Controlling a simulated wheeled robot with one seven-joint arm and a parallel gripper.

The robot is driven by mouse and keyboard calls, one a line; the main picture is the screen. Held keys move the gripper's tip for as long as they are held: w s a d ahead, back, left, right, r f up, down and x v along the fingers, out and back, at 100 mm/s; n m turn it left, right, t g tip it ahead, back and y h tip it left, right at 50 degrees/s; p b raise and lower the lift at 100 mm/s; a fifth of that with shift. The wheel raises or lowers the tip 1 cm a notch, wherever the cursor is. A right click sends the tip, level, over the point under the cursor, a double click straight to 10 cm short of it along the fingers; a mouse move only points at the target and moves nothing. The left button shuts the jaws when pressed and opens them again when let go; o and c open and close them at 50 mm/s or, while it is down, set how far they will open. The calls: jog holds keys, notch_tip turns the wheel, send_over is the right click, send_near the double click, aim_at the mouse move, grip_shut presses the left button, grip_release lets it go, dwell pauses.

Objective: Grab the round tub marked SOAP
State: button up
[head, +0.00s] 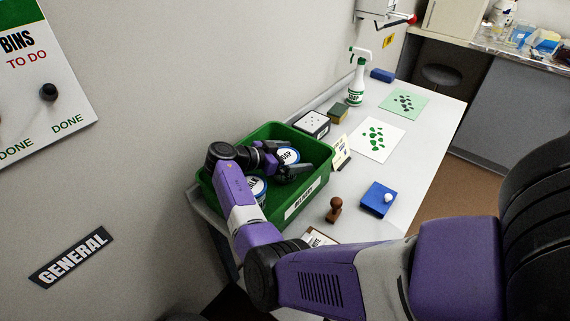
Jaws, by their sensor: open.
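The round tub marked SOAP (288,156) has a white lid with a blue rim. It sits in the green bin (318,152), toward its far side. My gripper (292,160) reaches into the bin from the left. Its dark fingers are open, one on the far side of the SOAP tub and one on the near side. I cannot tell whether they touch it. The gripper hides part of the tub.
A second blue-rimmed round tub (257,188) is in the bin, partly behind my arm. A wooden stamp (334,209), a blue pad (379,199) and a small standing card (341,152) are on the white table (419,150). A spray bottle (357,82) stands farther back.

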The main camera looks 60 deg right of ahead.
jog(key=c, duration=1.7)
jog(key=shift+r, duration=0.2)
